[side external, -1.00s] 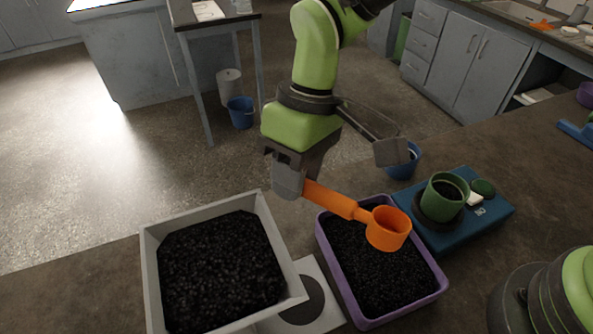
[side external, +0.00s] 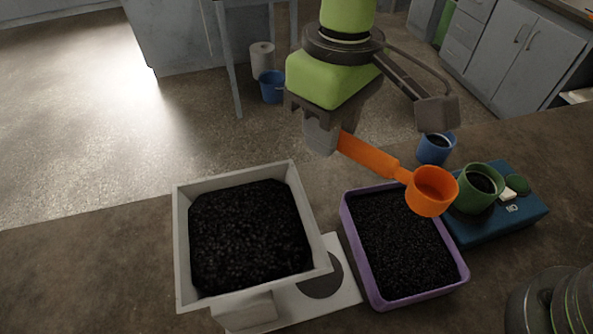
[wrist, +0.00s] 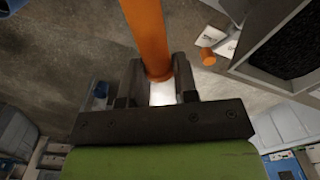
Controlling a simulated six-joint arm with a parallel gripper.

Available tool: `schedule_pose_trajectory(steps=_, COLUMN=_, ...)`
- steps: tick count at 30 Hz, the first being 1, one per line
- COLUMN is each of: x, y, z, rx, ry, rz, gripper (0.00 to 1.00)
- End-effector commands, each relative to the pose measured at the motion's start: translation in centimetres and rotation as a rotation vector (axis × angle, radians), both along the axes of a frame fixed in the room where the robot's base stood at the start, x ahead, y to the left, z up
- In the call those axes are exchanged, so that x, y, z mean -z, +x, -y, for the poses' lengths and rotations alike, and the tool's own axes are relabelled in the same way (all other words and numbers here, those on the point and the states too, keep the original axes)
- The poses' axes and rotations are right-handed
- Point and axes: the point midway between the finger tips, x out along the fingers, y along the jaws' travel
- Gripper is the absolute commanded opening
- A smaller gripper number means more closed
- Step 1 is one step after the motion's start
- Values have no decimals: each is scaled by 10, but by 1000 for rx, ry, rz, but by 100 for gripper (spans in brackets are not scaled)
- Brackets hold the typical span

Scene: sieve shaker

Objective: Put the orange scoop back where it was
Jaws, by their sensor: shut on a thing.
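The orange scoop (side external: 432,192) has a round cup and a long handle. My gripper (side external: 333,140) is shut on the end of its handle and holds it in the air, with the cup over the upper right part of the purple tray (side external: 372,277), apart from it. The cup's inside looks empty from the side. In the wrist view the orange handle (wrist: 147,32) runs up from between the jaws of my gripper (wrist: 160,82), and the cup is out of view.
The purple tray and a large white box (side external: 181,250) hold black granules. A white plate (side external: 345,292) with a dark disc lies between them. A green cup (side external: 474,200) stands on a blue scale (side external: 533,208). A blue cup (side external: 434,152) stands behind. Bare counter lies at left.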

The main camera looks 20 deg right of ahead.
Motion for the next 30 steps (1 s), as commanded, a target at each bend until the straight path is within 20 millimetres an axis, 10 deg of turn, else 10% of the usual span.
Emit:
schedule_pose_trajectory(steps=5, x=-39, y=1, z=0, rx=0, ry=4, rz=4, gripper=9)
schedule_pose_trajectory(steps=11, x=-39, y=15, z=7, rx=281, ry=-6, rz=0, gripper=9)
schedule_pose_trajectory(steps=30, x=-38, y=79, z=48, rx=1663, ry=-5, rz=7, gripper=9)
